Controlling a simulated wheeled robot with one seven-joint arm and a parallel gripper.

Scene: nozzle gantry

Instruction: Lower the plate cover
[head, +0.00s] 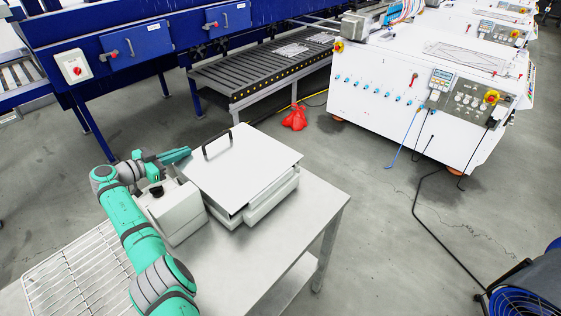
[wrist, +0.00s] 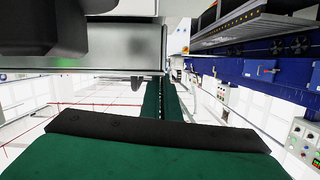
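The plate cover (head: 245,168) is a flat white panel with a black handle (head: 217,145) near its far left edge. It lies over a pale box-shaped base (head: 262,203) on the table, with a dark gap showing under its near corner. My gripper (head: 186,152) is beside the cover's left edge, with its teal fingers pointing toward the handle and apart from it. In the wrist view the fingers (wrist: 162,84) lie close together with only a thin line between them and nothing held. A grey metal panel edge (wrist: 125,45) is close above them; I cannot tell which part it is.
A grey box with a dark knob (head: 170,208) stands left of the base, under my gripper. A wire rack (head: 75,275) is at the lower left. The table's right side (head: 310,205) is bare. A roller conveyor (head: 260,75) and a white machine (head: 425,100) stand behind.

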